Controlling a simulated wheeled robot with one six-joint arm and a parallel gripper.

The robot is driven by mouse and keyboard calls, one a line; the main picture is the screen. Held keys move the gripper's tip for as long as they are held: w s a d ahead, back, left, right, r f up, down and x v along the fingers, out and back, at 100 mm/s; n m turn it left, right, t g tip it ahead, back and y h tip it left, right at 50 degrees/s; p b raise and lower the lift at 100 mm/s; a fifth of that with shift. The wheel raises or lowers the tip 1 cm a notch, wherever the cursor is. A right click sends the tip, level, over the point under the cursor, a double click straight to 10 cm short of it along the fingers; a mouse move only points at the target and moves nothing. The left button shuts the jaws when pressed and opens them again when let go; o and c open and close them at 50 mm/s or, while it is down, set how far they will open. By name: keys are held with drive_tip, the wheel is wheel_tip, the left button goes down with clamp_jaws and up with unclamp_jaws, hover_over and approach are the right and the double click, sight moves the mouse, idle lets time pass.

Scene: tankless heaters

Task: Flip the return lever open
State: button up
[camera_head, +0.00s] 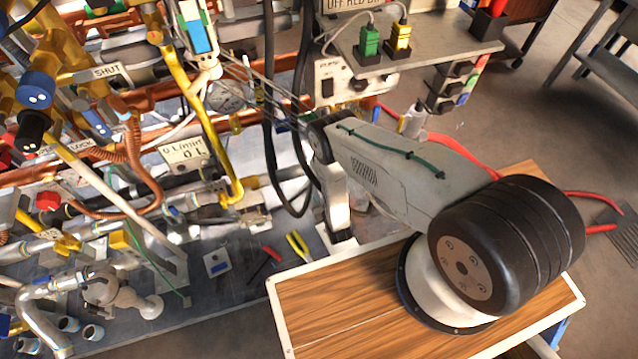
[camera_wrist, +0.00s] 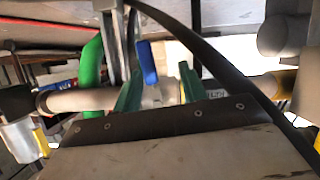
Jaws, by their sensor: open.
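In the wrist view my gripper (camera_wrist: 158,80) shows two green fingers standing apart. A blue lever handle (camera_wrist: 147,62) stands upright in the gap between them, closer to the left finger. It appears to be the return lever, but no label I can read confirms this. I cannot tell whether either finger touches it. A pale pipe (camera_wrist: 85,100) runs across behind the fingers.
Dense pipework fills the left of the head view, with a SHUT sign (camera_head: 107,72) and a blue knob (camera_head: 36,90). A green hose (camera_wrist: 92,62) and a dark cable (camera_wrist: 185,38) pass close to the fingers. A shelf (camera_head: 440,35) with green and yellow plugs juts out at upper right.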

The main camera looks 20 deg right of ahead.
drive_tip(key=shift+h, duration=0.3)
drive_tip(key=w, duration=0.2)
drive_tip(key=w+d+f, duration=0.1)
drive_tip(key=w, duration=0.1)
drive_tip(key=w+d+f, duration=0.1)
drive_tip(key=shift+w+d+f, duration=0.1)
drive_tip(key=shift+w+f, duration=0.1)
drive_tip(key=shift+w, duration=0.2)
drive_tip(key=shift+c, duration=0.3)
clamp_jaws()
drive_tip(key=shift+a, duration=0.35)
drive_tip(key=shift+d, duration=0.25)
